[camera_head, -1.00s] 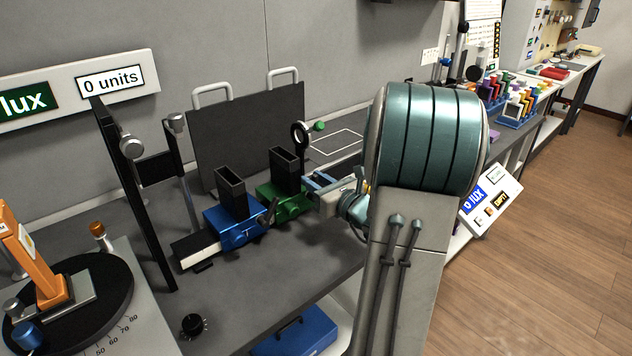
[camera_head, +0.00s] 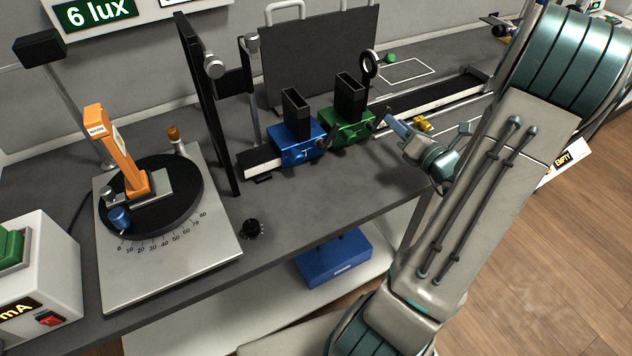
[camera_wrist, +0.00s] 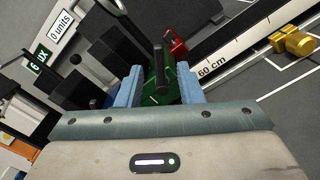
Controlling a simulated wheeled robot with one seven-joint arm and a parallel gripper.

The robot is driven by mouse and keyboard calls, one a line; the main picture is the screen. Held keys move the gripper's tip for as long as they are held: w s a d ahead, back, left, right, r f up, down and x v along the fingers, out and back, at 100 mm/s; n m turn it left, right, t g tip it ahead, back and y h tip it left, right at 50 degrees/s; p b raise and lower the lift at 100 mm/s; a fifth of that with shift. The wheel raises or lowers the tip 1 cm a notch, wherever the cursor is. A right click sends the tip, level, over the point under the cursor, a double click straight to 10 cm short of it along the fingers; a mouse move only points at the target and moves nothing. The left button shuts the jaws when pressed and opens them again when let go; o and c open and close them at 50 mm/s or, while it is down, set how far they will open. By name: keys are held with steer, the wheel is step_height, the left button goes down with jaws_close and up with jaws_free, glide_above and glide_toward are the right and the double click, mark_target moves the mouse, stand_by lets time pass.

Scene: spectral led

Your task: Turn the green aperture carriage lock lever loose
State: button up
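The green aperture carriage (camera_head: 347,124) sits on the rail, right of the blue carriage (camera_head: 298,146). A dark upright holder stands on top of each. My gripper (camera_head: 389,125) is at the right front side of the green carriage, with its light blue fingers pointing at it. In the wrist view the green carriage (camera_wrist: 158,92) shows between the fingers. A dark bar, apparently the lock lever (camera_wrist: 158,60), stands between the fingers of my gripper (camera_wrist: 159,84), with a visible gap on each side. The fingers are open; contact with the lever cannot be told.
A scale rail (camera_wrist: 235,50) and a yellow metal part (camera_wrist: 295,42) lie to the right. A dark panel (camera_head: 318,55) stands behind the carriages. A turntable with an orange post (camera_head: 115,150) is at left. The bench front is clear around a small black knob (camera_head: 252,228).

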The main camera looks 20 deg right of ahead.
steer(key=s, duration=0.8)
steer(key=w+a+r+n+g+y+p, duration=0.25)
steer(key=a+n+g+y, duration=0.45)
steer(key=a+n, duration=0.55)
steer(key=s+a+r+n+g+h+p, duration=0.2)
steer(key=s+a+n+g, duration=0.6)
steer(key=a+n, duration=0.5)
steer(key=shift+s+a+n+g, duration=0.15)
steer(key=shift+s+n+g, duration=0.05)
steer(key=shift+n+g, duration=0.6)
steer(key=shift+r, duration=0.1)
